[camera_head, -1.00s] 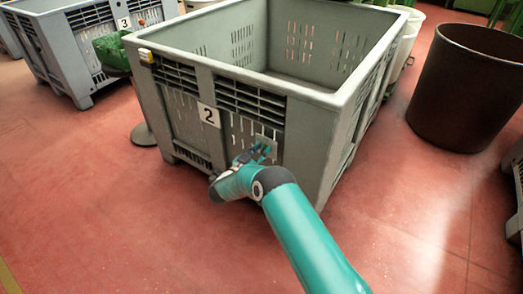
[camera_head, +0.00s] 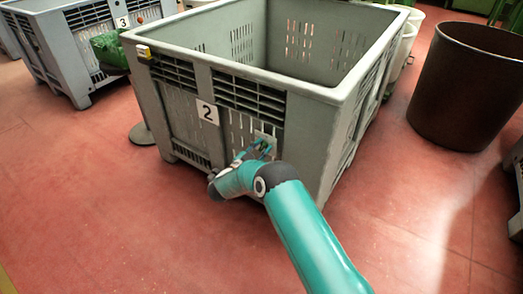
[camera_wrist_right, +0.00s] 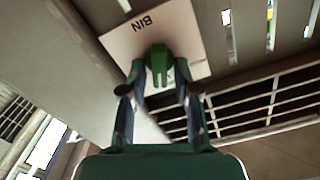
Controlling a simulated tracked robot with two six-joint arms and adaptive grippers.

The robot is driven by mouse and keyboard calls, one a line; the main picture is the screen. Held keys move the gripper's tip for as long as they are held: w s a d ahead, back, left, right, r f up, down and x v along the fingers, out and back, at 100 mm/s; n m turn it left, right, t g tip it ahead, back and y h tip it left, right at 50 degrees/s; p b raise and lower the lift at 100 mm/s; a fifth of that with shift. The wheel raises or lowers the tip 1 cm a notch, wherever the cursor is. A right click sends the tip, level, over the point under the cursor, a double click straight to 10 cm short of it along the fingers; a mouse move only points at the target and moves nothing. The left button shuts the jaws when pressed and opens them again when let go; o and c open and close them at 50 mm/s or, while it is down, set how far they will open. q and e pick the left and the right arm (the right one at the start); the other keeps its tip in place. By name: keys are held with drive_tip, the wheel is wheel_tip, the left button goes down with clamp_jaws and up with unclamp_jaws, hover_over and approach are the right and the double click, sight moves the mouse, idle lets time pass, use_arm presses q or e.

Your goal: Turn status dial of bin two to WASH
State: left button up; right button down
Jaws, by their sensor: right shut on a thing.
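Bin two is a large grey slatted crate (camera_head: 180,122) with a white "2" label (camera_head: 207,112) on its front. A small pale plate (camera_head: 267,136) sits on that front, right of the label. My right gripper (camera_head: 262,149) is at this plate, shut on the dial there. In the right wrist view the plate (camera_wrist_right: 118,44) carries upside-down "BIN" lettering, and my right fingertips (camera_wrist_right: 161,72) close together in front of it. My left gripper is out of view.
A grey crate labelled "3" (camera_head: 62,62) stands at the back left, with a green bundle (camera_head: 109,51) beside it. A brown tub (camera_head: 462,95) stands at the right. The red floor (camera_head: 90,200) in front is clear.

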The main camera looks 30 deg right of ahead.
drive_tip(key=m+b, duration=0.2)
drive_tip(key=m, duration=0.1)
drive_tip(key=shift+f+m, duration=0.25)
drive_tip(key=shift+m, duration=0.05)
drive_tip(key=shift+s+m+b, duration=0.2)
drive_tip(key=shift+m+b, duration=1.3)
drive_tip(key=shift+m, duration=0.4)
drive_tip(key=shift+f, duration=0.1)
drive_tip(key=c, duration=1.2)
unclamp_jaws()
drive_tip(key=shift+o, duration=0.2)
drive_tip(key=shift+a, duration=0.1)
drive_tip(key=v, duration=1.2)
